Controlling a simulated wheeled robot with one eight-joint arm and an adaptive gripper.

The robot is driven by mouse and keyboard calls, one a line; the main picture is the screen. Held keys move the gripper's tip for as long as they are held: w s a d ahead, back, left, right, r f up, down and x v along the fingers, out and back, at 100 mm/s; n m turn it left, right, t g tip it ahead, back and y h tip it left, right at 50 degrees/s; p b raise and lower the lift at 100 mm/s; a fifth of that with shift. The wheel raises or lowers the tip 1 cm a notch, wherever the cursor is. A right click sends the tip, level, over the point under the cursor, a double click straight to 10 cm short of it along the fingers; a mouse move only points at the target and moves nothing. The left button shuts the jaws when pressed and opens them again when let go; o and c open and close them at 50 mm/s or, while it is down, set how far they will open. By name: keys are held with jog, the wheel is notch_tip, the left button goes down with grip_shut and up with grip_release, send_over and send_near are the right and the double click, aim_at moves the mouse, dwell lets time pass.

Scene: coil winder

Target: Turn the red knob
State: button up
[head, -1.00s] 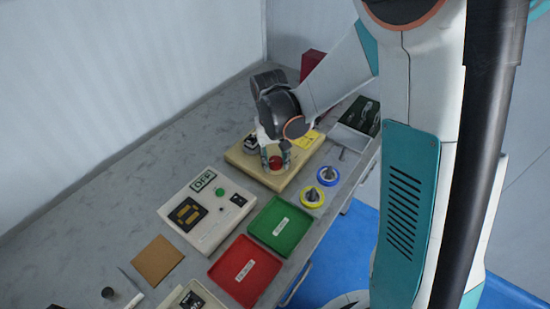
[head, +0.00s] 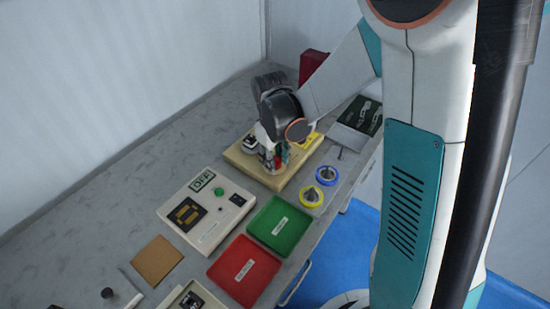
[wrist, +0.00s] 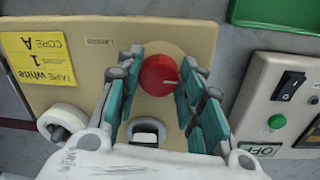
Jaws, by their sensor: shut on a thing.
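The red knob (wrist: 157,75) is round with a small pale mark near its right edge. It sits on the tan winder board (wrist: 92,70), beside a black-and-white part (wrist: 148,132). My gripper (wrist: 161,74) is shut on the knob, with a teal-padded finger on either side in the wrist view. In the head view my gripper (head: 273,160) points down onto the tan board (head: 285,177), and its fingers hide most of the knob.
A yellow label (wrist: 38,58) and a white roll (wrist: 62,120) lie on the board. A cream switch box (head: 225,228), a green tray (head: 283,226), a red tray (head: 245,270) and two tape rolls (head: 327,175) are close by.

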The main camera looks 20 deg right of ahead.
dwell(0.4)
jog(key=o, duration=1.1)
jog(key=shift+c, duration=0.2)
notch_tip(320, 180, up, 12)
jog(key=shift+s+a, duration=0.15)
jog(key=shift+a, duration=0.15)
jog(key=s+d+r+m+t, duration=0.2)
jog(key=s+r+t, duration=0.1)
jog(key=s, duration=0.5)
jog(key=s+d+r+m+t, duration=0.1)
jog(key=s+r+m+t, duration=0.2)
jog(key=s, duration=0.5)
jog(key=shift+s+d+t+y, duration=0.3)
jog(key=shift+d+t, duration=0.05)
jog(key=shift+t, duration=0.15)
